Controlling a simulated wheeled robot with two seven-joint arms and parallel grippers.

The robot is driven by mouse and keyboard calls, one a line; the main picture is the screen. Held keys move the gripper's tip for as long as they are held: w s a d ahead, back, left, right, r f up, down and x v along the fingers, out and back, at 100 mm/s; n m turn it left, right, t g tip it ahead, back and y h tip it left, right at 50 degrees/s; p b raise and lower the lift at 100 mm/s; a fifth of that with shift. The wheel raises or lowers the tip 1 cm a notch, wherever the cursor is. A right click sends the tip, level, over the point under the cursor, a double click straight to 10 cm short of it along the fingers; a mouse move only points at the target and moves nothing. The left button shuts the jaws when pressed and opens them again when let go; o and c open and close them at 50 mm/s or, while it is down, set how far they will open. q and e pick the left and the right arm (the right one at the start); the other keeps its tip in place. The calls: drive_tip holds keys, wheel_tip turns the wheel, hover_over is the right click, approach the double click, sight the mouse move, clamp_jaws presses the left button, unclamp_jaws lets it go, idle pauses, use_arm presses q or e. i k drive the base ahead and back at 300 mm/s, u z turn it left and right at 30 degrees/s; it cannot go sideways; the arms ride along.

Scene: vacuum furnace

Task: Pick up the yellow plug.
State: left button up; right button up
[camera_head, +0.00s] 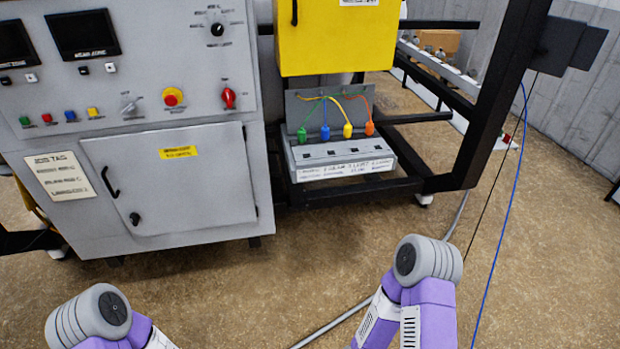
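The yellow plug (348,130) hangs on a yellow cable in front of a grey backplate, above a grey socket box (345,170). A blue plug (325,132) and a green plug (302,134) hang to its left. An orange plug (369,128) hangs to its right. The box's top has a row of dark sockets below the plugs. Parts of my two arms show at the bottom left and bottom right, well apart from the plugs. Neither gripper's fingers are in the picture.
A grey control cabinet (180,190) with buttons and a door stands at the left. A yellow box (335,40) is above the plugs. A black frame post (490,110) rises to their right. Cables run across the floor at the right. The brown floor in front is mostly clear.

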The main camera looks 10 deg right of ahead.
sight(347, 128)
drive_tip(key=z, duration=0.05)
drive_tip(key=i, duration=1.65)
drive_tip(key=z, duration=0.6)
